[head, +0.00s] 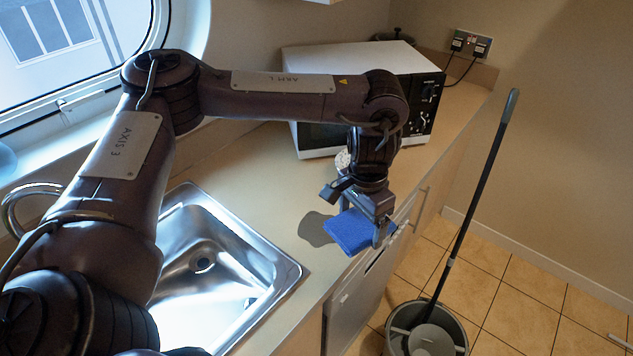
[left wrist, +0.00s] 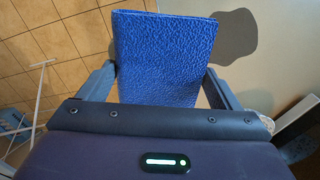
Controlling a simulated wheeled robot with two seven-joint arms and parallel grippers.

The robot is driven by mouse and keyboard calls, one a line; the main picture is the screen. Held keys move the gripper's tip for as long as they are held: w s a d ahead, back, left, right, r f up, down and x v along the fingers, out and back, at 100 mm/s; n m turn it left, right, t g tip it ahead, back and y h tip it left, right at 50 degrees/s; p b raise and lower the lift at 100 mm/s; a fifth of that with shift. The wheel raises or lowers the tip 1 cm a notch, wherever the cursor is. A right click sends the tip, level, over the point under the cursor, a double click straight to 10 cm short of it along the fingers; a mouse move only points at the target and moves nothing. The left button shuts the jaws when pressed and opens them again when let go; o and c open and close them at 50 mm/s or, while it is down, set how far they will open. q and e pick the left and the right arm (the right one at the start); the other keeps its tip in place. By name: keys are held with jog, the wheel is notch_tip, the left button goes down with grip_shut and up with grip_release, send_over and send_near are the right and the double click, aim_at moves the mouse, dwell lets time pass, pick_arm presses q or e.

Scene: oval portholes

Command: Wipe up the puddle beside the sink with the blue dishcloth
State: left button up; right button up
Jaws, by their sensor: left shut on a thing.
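The blue dishcloth (head: 350,231) is a folded, textured square at the front edge of the counter, right of the sink (head: 215,265). My left gripper (head: 362,224) is shut on the dishcloth, and the cloth fills the space between its fingers in the left wrist view (left wrist: 162,60). The puddle (head: 316,230) is a dark greyish patch on the counter between the sink and the cloth. It also shows beside the cloth in the left wrist view (left wrist: 236,38). I cannot tell whether the cloth touches the counter. My right gripper is not in view.
A white microwave (head: 355,62) stands at the back of the counter (head: 258,190). A grey bucket (head: 428,325) with a long-handled mop (head: 478,178) stands on the tiled floor at the right. An oval porthole (head: 75,45) is at the left. The counter around the puddle is mostly clear.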

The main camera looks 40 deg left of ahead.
pick_arm(q)
jog(key=w+a+m+p, duration=0.3)
jog(key=a+m+p, duration=0.15)
jog(key=m, duration=0.25)
pick_arm(e)
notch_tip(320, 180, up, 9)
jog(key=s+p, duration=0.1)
jog(key=p, duration=0.3)
pick_arm(q)
jog(key=m+b, duration=0.2)
jog(key=m, duration=0.6)
send_near(320, 229)
notch_tip(320, 229, down, 5)
jog(key=b, duration=0.4)
jog(key=shift+d+r, duration=0.1)
jog(key=shift+r, duration=0.1)
jog(key=shift+f+b, duration=0.55)
jog(key=shift+b, duration=0.1)
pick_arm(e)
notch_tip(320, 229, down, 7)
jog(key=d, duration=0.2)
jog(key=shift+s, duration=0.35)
pick_arm(q)
jog(key=shift+s, duration=0.1)
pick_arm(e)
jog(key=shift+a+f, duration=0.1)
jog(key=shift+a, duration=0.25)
